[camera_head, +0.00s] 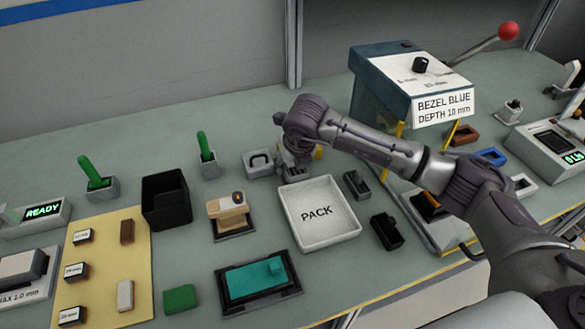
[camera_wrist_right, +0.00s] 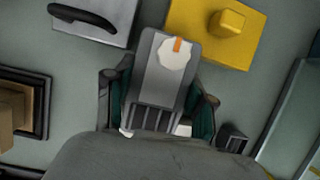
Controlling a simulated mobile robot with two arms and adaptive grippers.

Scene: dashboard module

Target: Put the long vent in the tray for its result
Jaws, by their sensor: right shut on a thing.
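My right gripper (camera_head: 297,168) is low over the bench, just behind the white tray marked PACK (camera_head: 352,233). In the right wrist view, the right gripper (camera_wrist_right: 158,115) is shut on a grey vent (camera_wrist_right: 152,85), with one finger on each side. The vent has dark slots near its lower end and a white disc with an orange mark. In the head view I cannot make out the vent clearly behind the gripper. Whether it touches the bench is unclear. A black open bin (camera_head: 166,212) stands to the left. My left gripper is out of view.
A grey block with a black handle (camera_head: 258,163) and a yellow block (camera_wrist_right: 195,45) sit close behind the gripper. A tan part on a black base (camera_head: 229,212) stands left of the PACK tray. A machine labelled BEZEL BLUE (camera_head: 405,85) stands at the back right.

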